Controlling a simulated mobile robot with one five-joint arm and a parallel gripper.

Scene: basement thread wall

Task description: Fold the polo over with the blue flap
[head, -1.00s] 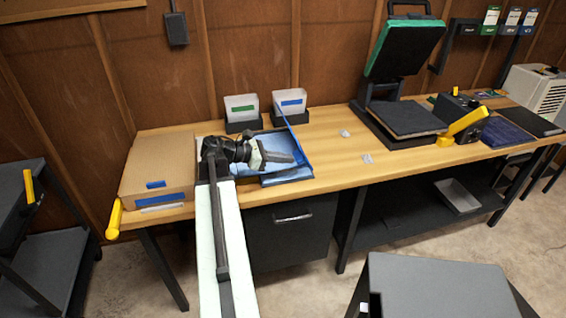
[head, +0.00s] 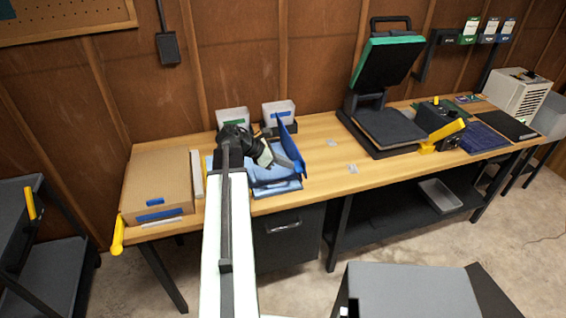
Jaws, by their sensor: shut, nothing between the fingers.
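The blue flap (head: 289,146) stands raised and tilted at the right side of the folding board on the wooden bench. Light blue cloth, likely the polo (head: 268,176), lies on the board, partly hidden by my arm and gripper. A blue edge (head: 276,189) shows at the front. My gripper (head: 270,160) is over the board, just left of the raised flap, shut and empty. I cannot tell whether it touches the flap or the cloth.
A cardboard box (head: 158,182) stands left of the board. White bins (head: 279,112) stand behind it. The bench between board and press (head: 330,160) is mostly clear.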

